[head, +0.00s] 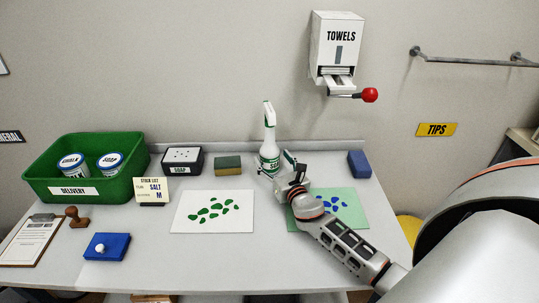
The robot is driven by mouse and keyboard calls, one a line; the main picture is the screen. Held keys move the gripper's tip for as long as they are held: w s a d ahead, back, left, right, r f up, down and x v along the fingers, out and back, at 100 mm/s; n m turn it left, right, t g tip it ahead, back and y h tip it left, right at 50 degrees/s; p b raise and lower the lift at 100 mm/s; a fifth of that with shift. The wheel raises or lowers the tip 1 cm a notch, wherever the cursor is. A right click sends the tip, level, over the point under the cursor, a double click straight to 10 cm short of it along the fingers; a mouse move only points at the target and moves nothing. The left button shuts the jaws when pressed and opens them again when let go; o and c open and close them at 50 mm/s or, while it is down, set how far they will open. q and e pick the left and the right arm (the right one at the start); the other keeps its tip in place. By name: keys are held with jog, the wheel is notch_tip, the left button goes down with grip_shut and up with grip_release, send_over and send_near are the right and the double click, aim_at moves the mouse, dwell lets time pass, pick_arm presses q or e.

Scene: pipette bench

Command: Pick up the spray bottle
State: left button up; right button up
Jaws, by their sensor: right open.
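The spray bottle (268,142) is white with a green-marked label and a spray head on top. It stands upright near the back edge of the bench, right of the yellow-green sponge. My right gripper (274,172) is open at the bottle's lower part, coming from the front right. It overlaps the bottle's lower right side in the picture; I cannot tell whether it touches it or has the bottle between its fingers. Part of the bottle's base is hidden by the gripper. My left gripper is not in view.
A sponge (228,166) and a black soap box (182,161) stand left of the bottle. A green delivery bin (84,196) holds two tubs. A blue block (359,164) is at the back right. A towel dispenser (338,50) with a red-knobbed lever hangs above.

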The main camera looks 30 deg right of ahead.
jog(key=w, duration=0.3)
jog(key=shift+w+d, duration=0.1)
jog(key=shift+d, duration=0.15)
jog(key=c, duration=1.8)
jog(key=shift+o, duration=0.2)
jog(key=shift+r, duration=0.2)
